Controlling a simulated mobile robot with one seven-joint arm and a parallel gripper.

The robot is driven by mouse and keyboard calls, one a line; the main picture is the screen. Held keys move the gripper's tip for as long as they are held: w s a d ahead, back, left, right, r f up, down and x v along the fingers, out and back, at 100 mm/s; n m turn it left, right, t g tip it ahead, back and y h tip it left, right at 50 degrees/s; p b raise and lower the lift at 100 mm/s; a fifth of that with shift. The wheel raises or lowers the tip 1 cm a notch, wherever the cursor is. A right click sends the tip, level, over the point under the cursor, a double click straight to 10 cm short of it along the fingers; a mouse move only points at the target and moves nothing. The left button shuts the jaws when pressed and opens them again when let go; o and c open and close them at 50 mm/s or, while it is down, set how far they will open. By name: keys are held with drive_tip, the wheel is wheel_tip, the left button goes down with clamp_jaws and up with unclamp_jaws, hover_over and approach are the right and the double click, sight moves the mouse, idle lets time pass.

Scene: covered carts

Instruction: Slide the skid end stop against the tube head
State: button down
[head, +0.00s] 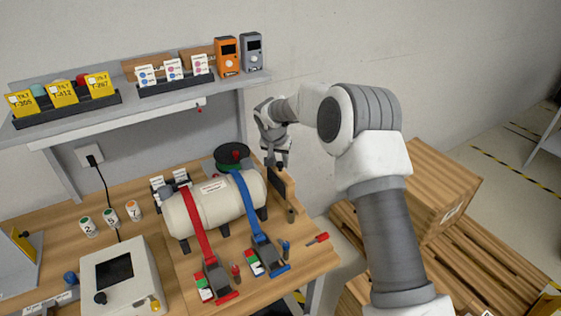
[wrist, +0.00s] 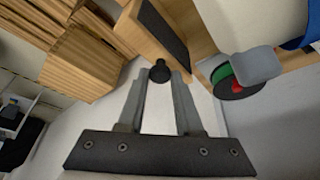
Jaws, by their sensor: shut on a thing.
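The tube is a cream cylinder (head: 205,210) lying on dark feet on the wooden bench, with its rounded head (head: 258,183) at the right end. The skid end stop is an upright wooden board (head: 288,187) with a dark pad facing the tube. It stands just right of the head; a narrow gap seems to show between them. In the wrist view the end stop (wrist: 128,30) is at the top, beside a black knob (wrist: 160,69). My gripper (head: 279,163) is above the end stop, its fingers shut on this knob. The contact itself is small in the head view.
A red strap (head: 196,225) and a blue strap (head: 247,205) cross the tube to ratchets at the front. A green and red reel (head: 232,155) sits behind it. A shelf (head: 150,100) with cards and meters is above. Cardboard boxes (head: 425,190) stand right of the bench.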

drive_tip(key=shift+s+a+f+b, duration=0.15)
drive_tip(key=shift+s+a+b, duration=0.35)
drive_tip(key=shift+a+b, duration=0.3)
drive_tip(key=shift+s+a+r, duration=0.2)
drive_tip(key=shift+s+a, duration=0.05)
drive_tip(key=shift+a, duration=0.05)
drive_tip(key=c, duration=0.6)
unclamp_jaws()
drive_tip(key=b+v, duration=0.2)
drive_tip(key=v, duration=1.5)
drive_tip(key=shift+r, duration=0.2)
